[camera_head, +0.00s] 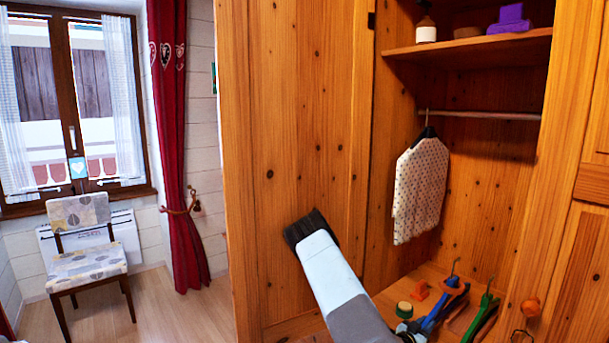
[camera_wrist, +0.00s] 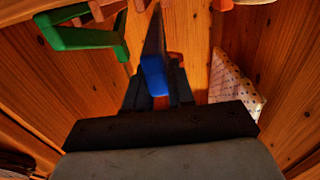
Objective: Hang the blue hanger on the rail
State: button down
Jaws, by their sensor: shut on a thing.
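The blue hanger (camera_head: 437,315) shows low in the wardrobe in the head view, its hook pointing up, beside a green hanger (camera_head: 483,317). In the wrist view the dark fingers of my gripper (camera_wrist: 157,97) are shut on the blue hanger (camera_wrist: 153,77). The green hanger (camera_wrist: 80,37) is at upper left there. I cannot tell whether the blue hanger still touches the wardrobe's lower board. The rail (camera_head: 495,115) runs across the wardrobe above, apart from the blue hanger. A spotted shirt (camera_head: 421,190) hangs at its left end; it also shows in the wrist view (camera_wrist: 232,88).
An upper shelf (camera_head: 475,48) holds a bottle (camera_head: 426,25) and a purple thing (camera_head: 510,18). The rail right of the shirt is clear. A wooden panel (camera_head: 300,120) stands left.

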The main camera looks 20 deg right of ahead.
jog(key=v, duration=0.6)
jog(key=shift+a, duration=0.3)
jog(key=shift+r, duration=0.15)
dwell(0.8)
jog(key=w+d+r+m+g, duration=0.1)
jog(key=w+r, duration=0.2)
jog(key=r, duration=1)
jog(key=w+d+r, duration=0.1)
jog(key=w+r, duration=0.2)
jog(key=r, duration=0.9)
jog(key=s+r+n+t, duration=0.1)
jog(key=s+r, duration=0.4)
jog(key=r, duration=1)
jog(key=s+r, duration=0.4)
jog(key=r, duration=1.1)
jog(key=f+x, duration=0.2)
jog(key=x, duration=1.4)
jog(key=shift+f, duration=0.15)
jog(key=shift+d, duration=0.1)
